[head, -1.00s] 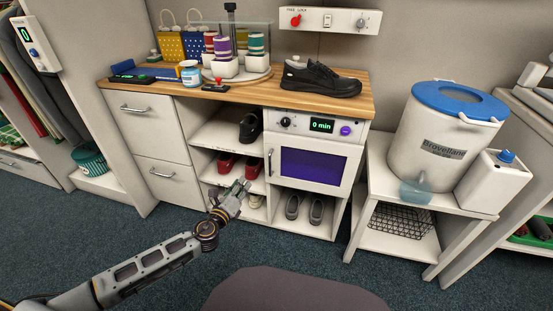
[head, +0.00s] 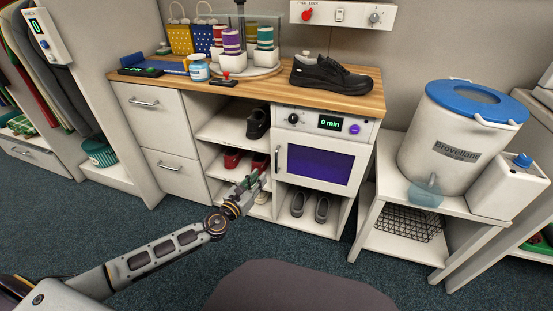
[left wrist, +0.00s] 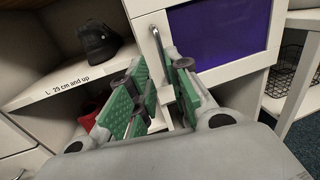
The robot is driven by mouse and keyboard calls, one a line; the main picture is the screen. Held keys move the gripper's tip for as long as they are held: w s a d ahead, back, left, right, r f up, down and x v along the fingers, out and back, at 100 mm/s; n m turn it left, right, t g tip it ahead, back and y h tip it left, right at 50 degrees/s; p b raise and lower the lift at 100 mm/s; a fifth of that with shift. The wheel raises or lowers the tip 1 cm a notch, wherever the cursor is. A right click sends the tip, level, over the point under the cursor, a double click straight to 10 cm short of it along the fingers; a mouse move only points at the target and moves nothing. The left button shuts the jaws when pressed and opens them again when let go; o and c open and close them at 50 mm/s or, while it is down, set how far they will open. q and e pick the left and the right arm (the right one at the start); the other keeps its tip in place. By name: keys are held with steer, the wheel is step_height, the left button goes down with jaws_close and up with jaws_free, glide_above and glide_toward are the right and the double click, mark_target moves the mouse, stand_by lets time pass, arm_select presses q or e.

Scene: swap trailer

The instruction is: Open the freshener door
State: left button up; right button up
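The freshener (head: 325,122) is a white cabinet unit with a display reading "0 min". Its door (head: 315,165) has a purple window and looks closed. The door's vertical metal handle (head: 277,159) is on its left edge, and it also shows in the left wrist view (left wrist: 158,52). My left gripper (head: 258,180) is just left of and below the handle in the head view. In the left wrist view its green-padded fingers (left wrist: 158,92) are apart, with nothing clearly between them; the handle's lower end lies just beyond the fingertips. My right gripper is not in view.
Open shelves left of the freshener hold a black shoe (head: 257,122) and red shoes (head: 234,160). Grey shoes (head: 309,204) stand below the door. A white side table (head: 388,190) with a blue-lidded drum (head: 452,130) stands to the right. The floor in front is carpet.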

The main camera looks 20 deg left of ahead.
mark_target(276, 159)
arm_select(q)
steer(key=shift+w, duration=0.1)
stand_by(0.5)
steer(key=shift+b+x, duration=0.7)
steer(key=shift+x, duration=4.35)
steer(key=shift+b+x, duration=0.35)
steer(key=shift+x, duration=1.35)
jaws_close()
